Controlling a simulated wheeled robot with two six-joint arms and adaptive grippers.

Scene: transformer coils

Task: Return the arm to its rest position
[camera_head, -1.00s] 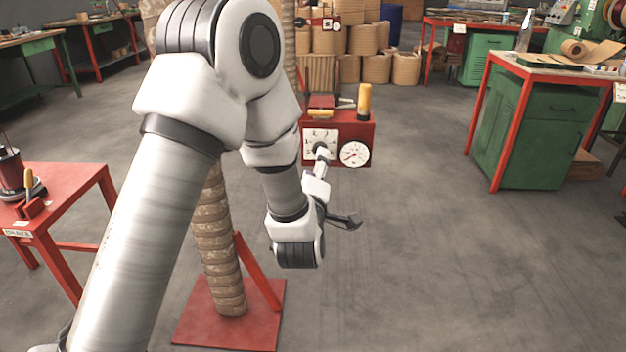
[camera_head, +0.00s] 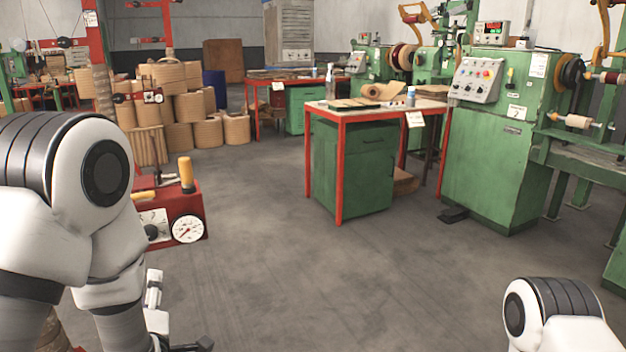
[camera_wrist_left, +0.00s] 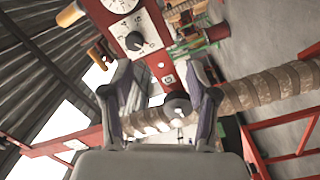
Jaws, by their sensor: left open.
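My left arm (camera_head: 70,215) fills the lower left of the head view, bent at the elbow. Its gripper (camera_head: 190,346) is only partly in view at the bottom edge, with a dark finger showing. In the left wrist view my left gripper (camera_wrist_left: 160,80) is open, its two fingers apart, and I see nothing held between them. Behind the fingers are a red box with dials (camera_wrist_left: 155,50) and a wrapped brown column (camera_wrist_left: 255,92). My right arm (camera_head: 555,315) shows at the bottom right of the head view; its gripper is out of view.
The red dial box (camera_head: 185,213) stands close beside my left arm. A green cabinet table (camera_head: 350,165) is at the centre and a green winding machine (camera_head: 495,150) at the right. Stacked brown coils (camera_head: 180,136) stand behind. The grey floor (camera_head: 300,280) between is clear.

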